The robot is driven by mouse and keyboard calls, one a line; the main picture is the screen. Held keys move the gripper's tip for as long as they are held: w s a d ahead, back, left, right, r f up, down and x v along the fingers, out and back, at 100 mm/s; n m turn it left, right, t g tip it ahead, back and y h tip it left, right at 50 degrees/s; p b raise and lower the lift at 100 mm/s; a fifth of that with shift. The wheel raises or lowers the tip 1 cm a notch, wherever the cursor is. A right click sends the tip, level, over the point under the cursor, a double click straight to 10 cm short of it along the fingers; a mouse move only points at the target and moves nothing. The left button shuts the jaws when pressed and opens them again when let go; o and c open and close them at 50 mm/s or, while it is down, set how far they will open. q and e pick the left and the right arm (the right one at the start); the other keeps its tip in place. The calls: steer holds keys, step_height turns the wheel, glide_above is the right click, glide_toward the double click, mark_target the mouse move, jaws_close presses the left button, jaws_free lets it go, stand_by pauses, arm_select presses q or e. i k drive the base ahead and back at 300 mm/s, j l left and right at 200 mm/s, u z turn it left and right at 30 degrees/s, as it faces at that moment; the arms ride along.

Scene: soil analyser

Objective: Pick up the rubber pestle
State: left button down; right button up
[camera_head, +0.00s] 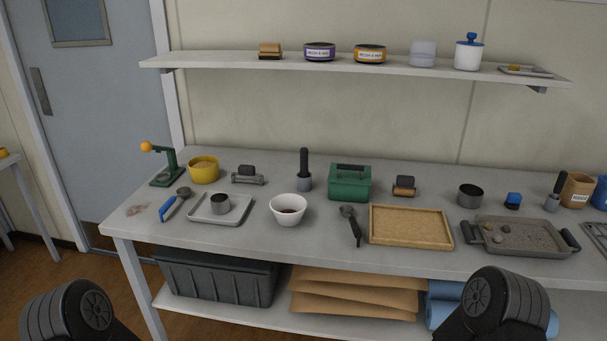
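A pestle-like tool (304,172) with a black handle and a grey-blue head stands upright near the middle of the workbench (340,242), between a small metal device and a green box. A smaller tool of similar look (555,193) stands slightly tilted at the right, beside a tan container. I cannot tell from their looks which one is rubber. Black rounded links of my two arms show at the bottom left and bottom right, in front of the bench. Neither gripper shows.
A white bowl (289,210) stands in front of the middle tool, and the green box (350,183) stands close at its right. A wooden tray (410,227) and a dark tray with handles (526,238) fill the front right. A shelf (215,60) hangs above the bench.

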mark_target(304, 152)
steer(key=u, duration=1.25)
steer(key=i+l, duration=0.4)
steer(key=l, duration=0.15)
steer(key=i+l, duration=0.4)
steer(key=l, duration=0.15)
